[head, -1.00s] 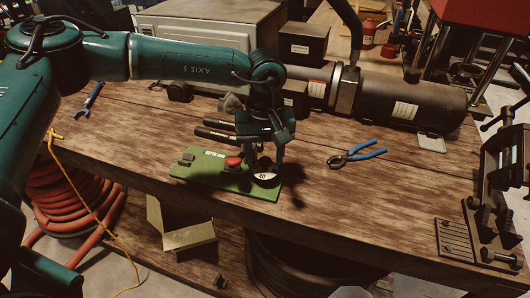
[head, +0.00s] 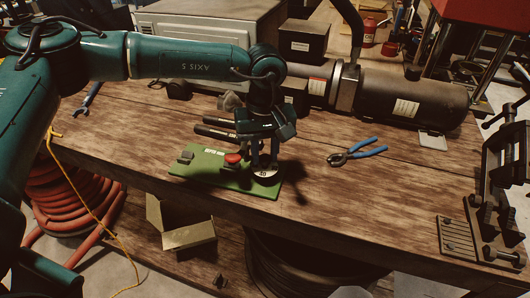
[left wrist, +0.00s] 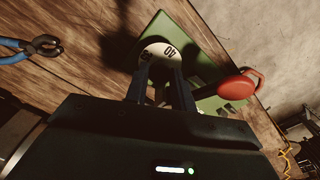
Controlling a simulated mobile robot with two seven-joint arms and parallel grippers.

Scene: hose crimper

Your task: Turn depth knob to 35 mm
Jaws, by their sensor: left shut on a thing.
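The depth knob (head: 266,178) is a pale round dial with dark numbers, near the front right corner of a green panel (head: 210,187) on the bench. My left gripper (head: 264,164) points down over the knob and is shut on it. In the left wrist view, the two fingers (left wrist: 166,92) stand at the pale dial (left wrist: 161,52), hiding part of it. A number shows upside down on the dial there, but I cannot read the setting surely. My right gripper is not in view.
Blue-handled pliers (head: 357,152) lie on the bench to the right. Black handles (head: 216,127) lie behind the panel, near my gripper. An open cardboard box (head: 187,236) is below the bench's front edge.

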